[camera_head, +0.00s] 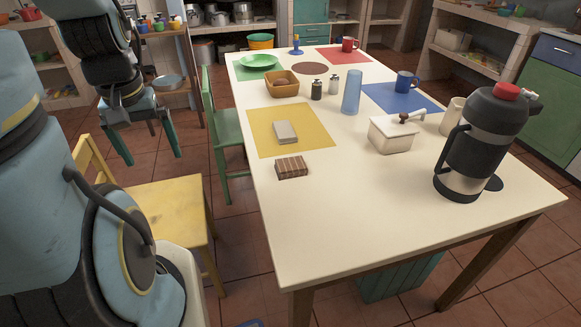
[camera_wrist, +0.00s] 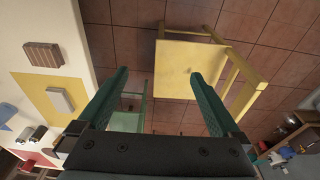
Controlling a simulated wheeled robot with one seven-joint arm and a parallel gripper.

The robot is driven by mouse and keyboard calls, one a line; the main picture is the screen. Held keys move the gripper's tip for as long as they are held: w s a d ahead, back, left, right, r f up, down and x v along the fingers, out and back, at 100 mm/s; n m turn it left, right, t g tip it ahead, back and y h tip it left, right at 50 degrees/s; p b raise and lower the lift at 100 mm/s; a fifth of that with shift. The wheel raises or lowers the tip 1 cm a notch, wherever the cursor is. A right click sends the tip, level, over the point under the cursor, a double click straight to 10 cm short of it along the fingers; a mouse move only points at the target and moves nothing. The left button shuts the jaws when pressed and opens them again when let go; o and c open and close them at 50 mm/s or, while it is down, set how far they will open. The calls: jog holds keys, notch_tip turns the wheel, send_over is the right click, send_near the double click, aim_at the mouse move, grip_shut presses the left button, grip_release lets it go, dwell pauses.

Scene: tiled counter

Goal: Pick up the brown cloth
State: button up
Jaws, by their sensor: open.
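The brown cloth (camera_head: 291,167) is a small folded, striped bundle lying flat on the cream table, just in front of the yellow mat. It also shows in the wrist view (camera_wrist: 43,56) at the upper left. My gripper (camera_head: 150,158) is to the left of the table in the head view, clear of the tabletop and apart from the cloth. In the wrist view, its two green fingers (camera_wrist: 158,73) are spread wide with nothing between them.
A light grey block (camera_head: 285,132) lies on the yellow mat (camera_head: 318,142) behind the cloth. A white lidded box (camera_head: 391,137) and a large dark flask (camera_head: 478,150) stand to the right. A yellow chair (camera_head: 165,208) stands beside the table's left edge. The table's front is bare.

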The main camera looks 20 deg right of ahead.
jog(key=w+d+m+p, duration=0.2)
jog(key=w+d+m, duration=0.25)
jog(key=d, duration=0.35)
jog(key=m+g+p, duration=0.2)
jog(key=m+p, duration=0.1)
jog(key=m, duration=1.1)
send_over(291, 164)
notch_tip(291, 164, down, 4)
jog(key=f, duration=0.2)
jog(key=d+f, duration=0.1)
jog(key=f, duration=0.2)
jog(key=shift+d, duration=0.1)
jog(key=shift+a+f+p, duration=0.2)
jog(key=shift+f+p, duration=0.2)
jog(key=shift+f, duration=0.6)
jog(key=shift+a+f+p, duration=0.2)
jog(key=shift+f+p, duration=0.15)
jog(key=shift+f, duration=0.6)
jog(key=shift+a+f+p, duration=0.2)
jog(key=shift+f+p, duration=0.2)
jog(key=shift+f, duration=0.6)
jog(key=shift+c, duration=0.2)
jog(key=c, duration=1.4)
notch_tip(291, 164, up, 10)
jog(key=shift+r+b, duration=0.1)
jog(key=shift+b, duration=0.8)
jog(key=shift+c, duration=0.2)
